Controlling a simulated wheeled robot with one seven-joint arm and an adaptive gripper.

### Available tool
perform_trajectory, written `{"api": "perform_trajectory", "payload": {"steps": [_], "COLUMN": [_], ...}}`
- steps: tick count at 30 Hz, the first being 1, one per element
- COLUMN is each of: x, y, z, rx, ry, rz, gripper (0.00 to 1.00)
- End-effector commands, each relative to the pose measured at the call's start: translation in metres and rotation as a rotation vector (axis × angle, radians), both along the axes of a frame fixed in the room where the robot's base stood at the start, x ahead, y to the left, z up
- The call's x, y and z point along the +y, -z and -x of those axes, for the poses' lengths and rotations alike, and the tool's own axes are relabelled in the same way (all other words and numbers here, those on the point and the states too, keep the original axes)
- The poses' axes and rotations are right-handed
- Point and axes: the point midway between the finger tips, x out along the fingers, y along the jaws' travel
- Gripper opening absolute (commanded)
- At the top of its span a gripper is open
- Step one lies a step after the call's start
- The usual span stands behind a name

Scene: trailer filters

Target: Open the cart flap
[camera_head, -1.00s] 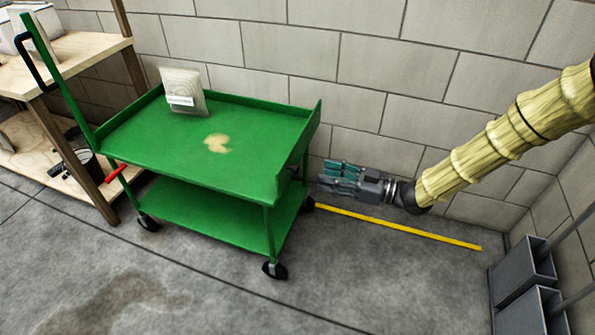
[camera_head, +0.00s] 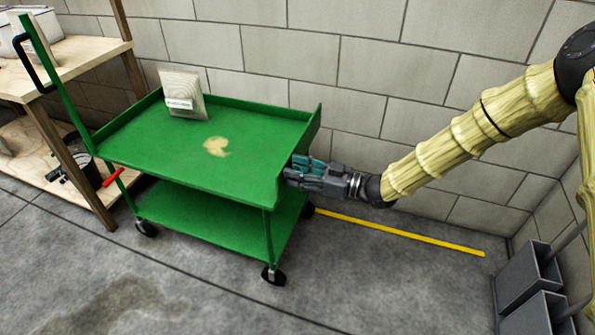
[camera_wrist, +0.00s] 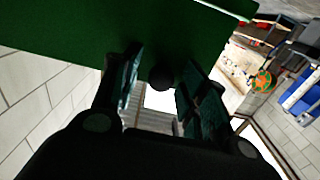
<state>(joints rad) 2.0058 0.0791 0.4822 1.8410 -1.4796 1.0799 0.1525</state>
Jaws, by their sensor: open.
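The green cart (camera_head: 205,150) stands against the block wall, with its raised end flap (camera_head: 301,140) on the right side. The flap's green outer face (camera_wrist: 90,25) fills the top of the wrist view. A dark round knob (camera_wrist: 161,79) shows between my fingers, close to that face. My gripper (camera_head: 300,170) is at the right end of the cart, beside the flap, with teal finger pads. In the wrist view my gripper (camera_wrist: 165,76) is open, one finger on each side of the knob. I cannot tell whether a finger touches it. In the head view my gripper hides the knob.
A filter (camera_head: 183,93) with a white label stands on the cart's top, near the wall. A wooden shelf (camera_head: 75,58) is at the left. Grey bins (camera_head: 525,280) are at the lower right. A yellow floor line (camera_head: 410,231) runs along clear floor.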

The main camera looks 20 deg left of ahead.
Motion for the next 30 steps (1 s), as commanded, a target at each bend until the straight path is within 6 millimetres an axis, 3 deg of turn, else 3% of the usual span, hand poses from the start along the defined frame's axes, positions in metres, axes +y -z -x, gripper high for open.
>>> {"api": "perform_trajectory", "payload": {"steps": [1, 8, 20, 30], "x": [0.000, 0.000, -0.003, -0.012], "y": [0.000, 0.000, 0.003, 0.018], "z": [0.000, 0.000, 0.000, 0.002], "rx": [0.000, 0.000, 0.000, -0.005], "ry": [0.000, 0.001, 0.002, -0.007], "rz": [0.000, 0.000, -0.033, -0.246], "gripper": [0.42, 0.00, 0.00, 0.00]}}
